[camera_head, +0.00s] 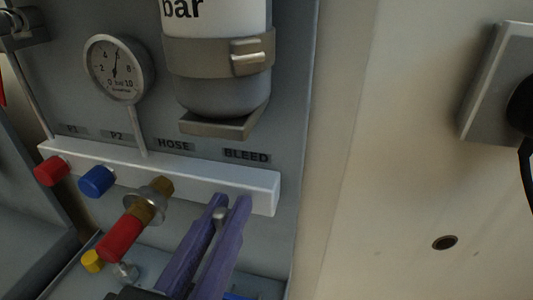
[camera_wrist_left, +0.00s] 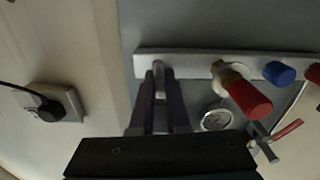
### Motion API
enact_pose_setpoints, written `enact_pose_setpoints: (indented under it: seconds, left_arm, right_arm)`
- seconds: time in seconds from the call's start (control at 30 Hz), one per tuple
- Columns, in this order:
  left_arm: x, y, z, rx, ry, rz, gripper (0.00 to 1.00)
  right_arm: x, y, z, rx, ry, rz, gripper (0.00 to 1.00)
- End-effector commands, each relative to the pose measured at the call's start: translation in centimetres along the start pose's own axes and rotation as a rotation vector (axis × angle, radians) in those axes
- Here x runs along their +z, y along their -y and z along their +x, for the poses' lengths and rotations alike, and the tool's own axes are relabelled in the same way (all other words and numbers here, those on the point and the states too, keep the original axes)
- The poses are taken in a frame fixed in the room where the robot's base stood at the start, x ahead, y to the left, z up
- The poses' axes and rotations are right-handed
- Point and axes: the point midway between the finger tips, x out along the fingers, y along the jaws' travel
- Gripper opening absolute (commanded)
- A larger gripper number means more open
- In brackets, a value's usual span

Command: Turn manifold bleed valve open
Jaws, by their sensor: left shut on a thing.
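The white manifold (camera_head: 150,175) runs across the grey panel, with a BLEED label (camera_head: 246,155) above its right end. My left gripper (camera_head: 228,208) has purple fingers and is at the manifold's right end, under that label. It is shut on the bleed valve (camera_head: 220,215), a small grey metal part between the fingertips. In the left wrist view the bleed valve (camera_wrist_left: 159,78) also shows between the two dark fingers. The fingers hide most of the valve, so I cannot tell its turn angle. My right gripper is not in view.
A red-capped brass hose fitting (camera_head: 122,235) sticks out left of my gripper. Blue (camera_head: 97,181) and red (camera_head: 52,171) knobs are further left. A pressure gauge (camera_head: 118,68) and strapped cylinder (camera_head: 222,75) are above. A wall socket (camera_head: 490,95) is right.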

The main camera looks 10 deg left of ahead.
Motion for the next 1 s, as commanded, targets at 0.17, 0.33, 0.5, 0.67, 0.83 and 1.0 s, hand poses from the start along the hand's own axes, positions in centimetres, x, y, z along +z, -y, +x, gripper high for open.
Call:
enact_pose_setpoints:
  seconds: [0.17, 0.33, 0.5, 0.67, 0.83, 1.0]
  left_arm:
    - [-0.2, 0.1, 0.0, 0.001, 0.000, -0.128, 0.00]
    - [-0.2, 0.1, 0.0, 0.001, 0.000, -0.285, 0.00]
    - [-0.1, 0.2, 0.0, 0.001, 0.000, -0.448, 0.00]
    - [0.0, 0.3, 0.0, 0.001, 0.001, -0.599, 0.00]
    - [0.1, 0.4, 0.0, 0.001, 0.000, -0.761, 0.00]
    - [0.3, 0.5, 0.0, 0.001, 0.001, -0.923, 0.00]
  right_arm:
    - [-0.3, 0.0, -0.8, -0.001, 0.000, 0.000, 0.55]
    - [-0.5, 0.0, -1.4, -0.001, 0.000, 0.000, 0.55]
    - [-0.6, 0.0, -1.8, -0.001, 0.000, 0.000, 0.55]
    - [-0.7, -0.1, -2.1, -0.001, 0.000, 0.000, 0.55]
    - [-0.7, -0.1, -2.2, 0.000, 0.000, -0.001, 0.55]
    - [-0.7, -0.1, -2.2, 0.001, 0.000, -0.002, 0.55]
